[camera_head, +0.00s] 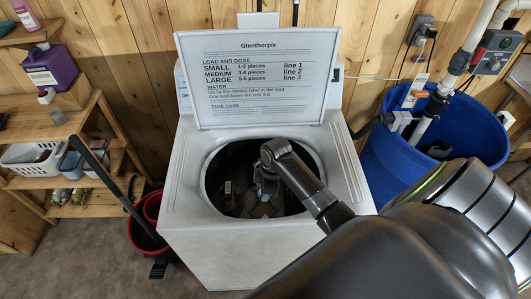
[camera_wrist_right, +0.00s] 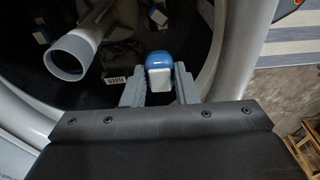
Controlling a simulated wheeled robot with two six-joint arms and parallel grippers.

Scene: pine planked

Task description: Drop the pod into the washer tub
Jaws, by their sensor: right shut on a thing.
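The white top-loading washer (camera_head: 180,210) stands in the middle of the head view with its lid (camera_head: 258,80) raised. Its round, dark tub (camera_head: 225,165) is open. My right arm reaches over the front rim, and my right gripper (camera_head: 268,190) is at the tub opening. In the right wrist view, the gripper (camera_wrist_right: 159,88) is shut on the blue and white pod (camera_wrist_right: 159,64), which sits between the fingertips over the dark tub interior. A grey agitator post with a hollow end (camera_wrist_right: 65,57) is to the left of the pod. My left gripper is not in view.
A wooden shelf (camera_head: 60,130) with a purple jug (camera_head: 48,68) and a white basket (camera_head: 30,158) stands at left. A red bucket (camera_head: 148,235) is beside the washer. A large blue barrel (camera_head: 395,165) with pipes stands at right.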

